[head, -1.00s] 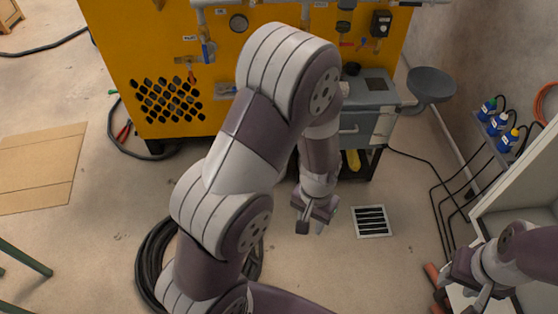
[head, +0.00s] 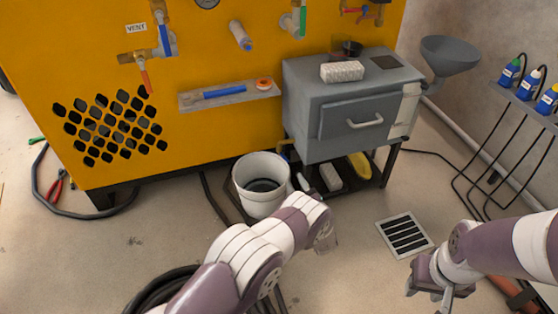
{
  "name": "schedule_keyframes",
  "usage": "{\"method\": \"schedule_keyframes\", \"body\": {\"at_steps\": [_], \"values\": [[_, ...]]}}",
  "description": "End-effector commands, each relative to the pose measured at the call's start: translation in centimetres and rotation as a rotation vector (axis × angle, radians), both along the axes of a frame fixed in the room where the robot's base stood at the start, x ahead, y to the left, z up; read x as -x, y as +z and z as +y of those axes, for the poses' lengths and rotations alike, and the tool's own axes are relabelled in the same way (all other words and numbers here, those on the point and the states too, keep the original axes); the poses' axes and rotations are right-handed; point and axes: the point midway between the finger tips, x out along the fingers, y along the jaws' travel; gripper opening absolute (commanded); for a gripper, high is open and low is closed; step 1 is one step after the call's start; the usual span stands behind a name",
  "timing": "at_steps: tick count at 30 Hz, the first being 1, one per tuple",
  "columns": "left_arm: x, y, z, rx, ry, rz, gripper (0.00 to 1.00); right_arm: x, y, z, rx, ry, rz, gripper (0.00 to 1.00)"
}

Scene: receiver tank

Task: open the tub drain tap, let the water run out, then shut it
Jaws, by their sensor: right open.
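The grey tub-like cabinet (head: 345,95) stands on dark legs against the yellow machine, with a handled front panel. My right gripper (head: 428,294) is open and empty near the floor grate, at lower right.
A white block (head: 342,71) lies on the cabinet top. A grey funnel (head: 449,53) stands at its right. A floor grate (head: 405,235) lies at right. A black hose coil (head: 160,290) lies at lower left.

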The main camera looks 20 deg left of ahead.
Motion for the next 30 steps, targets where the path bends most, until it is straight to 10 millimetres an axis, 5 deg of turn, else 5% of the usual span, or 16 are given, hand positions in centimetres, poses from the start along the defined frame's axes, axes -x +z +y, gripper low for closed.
{"method": "schedule_keyframes", "body": {"at_steps": [12, 25, 28, 30], "values": [[-8.1, -0.8, 5.5, 0.0, -0.001, 0.001, 0.36, 0.0, -6.9, 0.0, 0.0, 0.0, 0.001, 0.43], [-9.6, -0.1, 6.5, 0.0, -0.003, 0.005, 0.36, 0.0, -7.5, 0.0, 0.0, 0.0, 0.001, 0.43], [-9.6, -0.1, 6.5, 0.0, -0.003, 0.005, 0.04, 0.0, -7.5, 0.0, 0.0, 0.0, 0.001, 0.43], [-9.6, -0.1, 6.5, 0.0, -0.003, 0.005, 0.0, 0.0, -7.5, 0.0, 0.0, 0.0, 0.001, 0.43]]}}
